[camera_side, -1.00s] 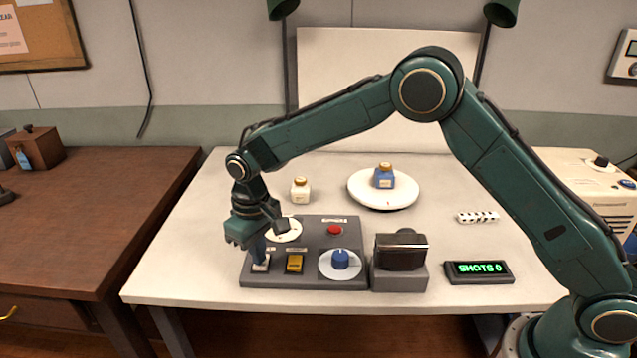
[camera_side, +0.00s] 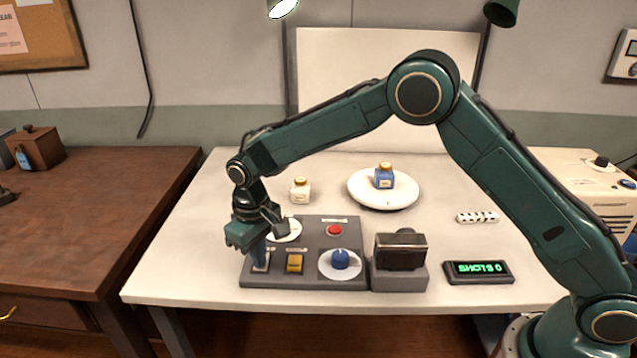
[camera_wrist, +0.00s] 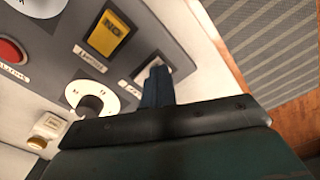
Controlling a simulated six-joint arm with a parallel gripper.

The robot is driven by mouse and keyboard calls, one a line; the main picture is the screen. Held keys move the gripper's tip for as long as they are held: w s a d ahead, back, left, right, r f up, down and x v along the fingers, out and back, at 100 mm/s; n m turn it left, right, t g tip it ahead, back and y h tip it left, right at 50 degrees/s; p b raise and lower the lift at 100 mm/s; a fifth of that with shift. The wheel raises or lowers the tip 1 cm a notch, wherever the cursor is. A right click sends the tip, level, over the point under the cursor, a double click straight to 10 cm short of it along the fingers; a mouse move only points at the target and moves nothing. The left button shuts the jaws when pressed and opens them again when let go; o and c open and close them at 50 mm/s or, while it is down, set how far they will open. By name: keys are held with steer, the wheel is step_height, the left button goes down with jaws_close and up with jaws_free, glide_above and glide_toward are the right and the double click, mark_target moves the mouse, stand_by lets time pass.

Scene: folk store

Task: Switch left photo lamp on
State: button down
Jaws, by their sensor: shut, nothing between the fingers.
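The left photo lamp (camera_side: 283,9) at the top of the side view glows white inside its green shade. The right lamp (camera_side: 501,12) looks dark. A white rocker switch (camera_side: 262,264) sits at the front left of the grey control panel (camera_side: 314,280). My gripper (camera_side: 257,263) points down at this switch, its shut, empty blue fingers hiding part of it. The wrist view shows the fingertips (camera_wrist: 158,76) over the white switch (camera_wrist: 150,69); whether they touch it is unclear. A yellow switch (camera_side: 294,263) stands to its right.
The panel also holds a red button (camera_side: 335,230), a blue knob (camera_side: 340,259) and a white dial (camera_side: 287,231) partly behind my gripper. A camera (camera_side: 400,252) stands to the right. White and blue bottles (camera_side: 300,191) (camera_side: 384,177) stand behind the panel.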

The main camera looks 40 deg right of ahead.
steer(key=shift+r, duration=3.45)
steer(key=shift+r, duration=0.1)
steer(key=s+d+r+m+t, duration=0.1)
steer(key=s+d+r+t, duration=0.2)
steer(key=s+d+r, duration=1.2)
steer(key=s+d+m+t, duration=0.1)
steer(key=s+d, duration=0.1)
steer(key=s, duration=0.7)
steer(key=s+d+m+t, duration=0.1)
steer(key=s+d, duration=0.2)
steer(key=s, duration=0.6)
steer(key=shift+s+t, duration=0.3)
